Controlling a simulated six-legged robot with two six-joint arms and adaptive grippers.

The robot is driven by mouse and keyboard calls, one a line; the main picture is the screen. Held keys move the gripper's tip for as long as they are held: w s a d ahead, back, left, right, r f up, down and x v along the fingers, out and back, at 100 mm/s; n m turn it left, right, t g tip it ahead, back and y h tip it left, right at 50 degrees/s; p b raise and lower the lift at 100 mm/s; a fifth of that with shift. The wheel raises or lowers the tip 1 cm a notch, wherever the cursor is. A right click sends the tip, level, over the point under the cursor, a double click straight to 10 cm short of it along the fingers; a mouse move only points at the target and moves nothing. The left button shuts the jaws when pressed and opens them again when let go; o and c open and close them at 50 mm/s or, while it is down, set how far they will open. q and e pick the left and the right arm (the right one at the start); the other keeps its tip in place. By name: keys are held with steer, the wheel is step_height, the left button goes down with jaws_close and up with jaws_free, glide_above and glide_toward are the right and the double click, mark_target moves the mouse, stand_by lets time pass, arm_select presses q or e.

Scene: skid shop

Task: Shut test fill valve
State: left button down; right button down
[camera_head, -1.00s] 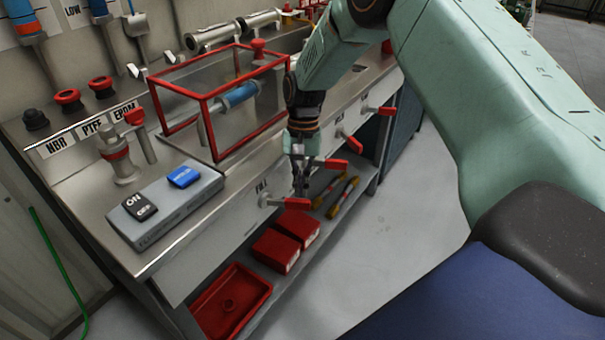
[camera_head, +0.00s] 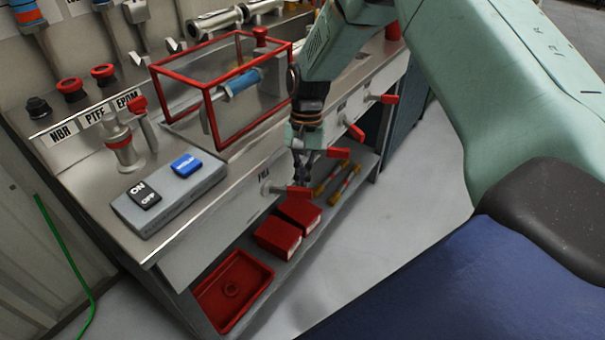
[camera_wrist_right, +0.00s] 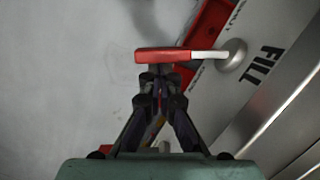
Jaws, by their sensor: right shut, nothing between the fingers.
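The test fill valve has a red lever handle (camera_head: 299,191) on a pale stem, on the bench's front panel below the FILL label. In the right wrist view the handle (camera_wrist_right: 165,55) lies level across the picture, its stem running right to a round base (camera_wrist_right: 233,55) beside the word FILL. My right gripper (camera_head: 300,178) points down just above the handle. Its fingers (camera_wrist_right: 160,78) are shut with nothing between them. The tips are right at the handle's middle; I cannot tell whether they touch. They partly cover the handle in the head view. My left gripper is not in view.
More red-handled valves (camera_head: 338,153) sit along the front panel to the right. A red-framed guard (camera_head: 208,92) and an ON/OFF switch box (camera_head: 170,200) stand on the bench. Red bins (camera_head: 278,236) and a red tray (camera_head: 266,272) are on the lower shelf. The floor in front is clear.

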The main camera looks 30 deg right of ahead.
mark_target(301, 193)
steer(key=shift+s, duration=0.15)
steer(key=s+m+p, duration=0.1)
steer(key=p, duration=0.1)
steer(key=a+m+p, duration=0.1)
steer(key=m+p, duration=0.1)
steer(key=p, duration=0.1)
steer(key=s+a+m+t+p, duration=0.1)
steer(key=m+p, duration=0.1)
steer(key=shift+s+r+y+p, duration=0.2)
steer(key=shift+s+y+p, duration=0.1)
steer(key=shift+s+p, duration=0.1)
steer(key=shift+s+a+m+p, duration=0.35)
steer(key=shift+a+m+p, duration=0.1)
steer(key=shift+m+p, duration=0.4)
steer(key=shift+s+a+f+m+t+p, duration=0.1)
steer(key=shift+s+a+m+t+p, duration=0.15)
steer(key=shift+m, duration=0.35)
steer(key=shift+s+a+f+m+t+p, duration=0.1)
steer(key=shift+a+m+t, duration=0.2)
steer(key=shift+m, duration=0.25)
steer(key=shift+s+a+m, duration=0.1)
steer(key=shift+a+m, duration=0.2)
steer(key=shift+a, duration=0.4)
steer(key=shift+d+p, duration=0.1)
steer(key=shift+p, duration=0.25)
